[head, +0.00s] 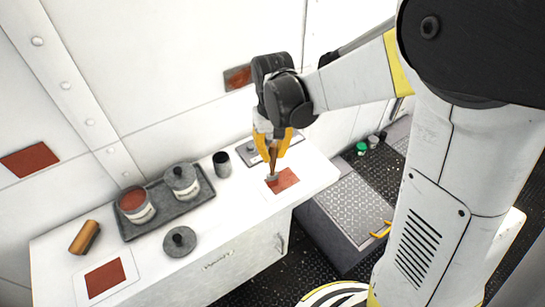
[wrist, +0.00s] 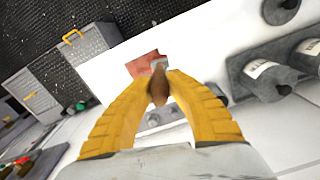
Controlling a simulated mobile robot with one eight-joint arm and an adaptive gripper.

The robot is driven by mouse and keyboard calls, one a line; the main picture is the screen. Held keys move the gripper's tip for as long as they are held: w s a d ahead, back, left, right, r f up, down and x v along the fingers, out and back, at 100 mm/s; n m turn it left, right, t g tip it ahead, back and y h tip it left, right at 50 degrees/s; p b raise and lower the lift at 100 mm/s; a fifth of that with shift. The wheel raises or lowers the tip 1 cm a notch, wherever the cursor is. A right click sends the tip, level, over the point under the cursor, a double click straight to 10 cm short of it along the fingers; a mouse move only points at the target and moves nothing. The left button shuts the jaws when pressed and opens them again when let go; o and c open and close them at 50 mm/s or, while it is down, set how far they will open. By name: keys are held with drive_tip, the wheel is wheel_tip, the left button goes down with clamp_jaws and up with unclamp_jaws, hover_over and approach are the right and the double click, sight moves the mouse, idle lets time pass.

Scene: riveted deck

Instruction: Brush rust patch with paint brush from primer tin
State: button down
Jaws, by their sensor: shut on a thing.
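My gripper (head: 271,150) is shut on the brown handle of the paint brush (head: 271,177), which points down. The brush head is at the left edge of a rust-red patch (head: 286,181) on a white panel near the bench's right end. I cannot tell for certain whether the bristles touch it. In the wrist view the brush (wrist: 158,92) sits between the yellow fingers (wrist: 160,76), with its metal end over the red patch (wrist: 140,65). The open primer tin (head: 135,204), red inside, stands in a dark tray (head: 160,223).
A covered grey tin (head: 182,181) shares the tray. A loose round lid (head: 179,241), a wooden block (head: 85,237), a second red patch (head: 105,278) and a dark cup (head: 222,164) are on the bench. A grey plate (head: 250,153) lies behind my gripper, near the wall.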

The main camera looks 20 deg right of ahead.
sight(272, 145)
drive_tip(key=shift+a+r+p, duration=0.15)
drive_tip(key=shift+r+p, duration=0.35)
drive_tip(key=shift+r, duration=0.4)
drive_tip(key=shift+r+p, duration=0.9)
drive_tip(key=shift+r, duration=0.45)
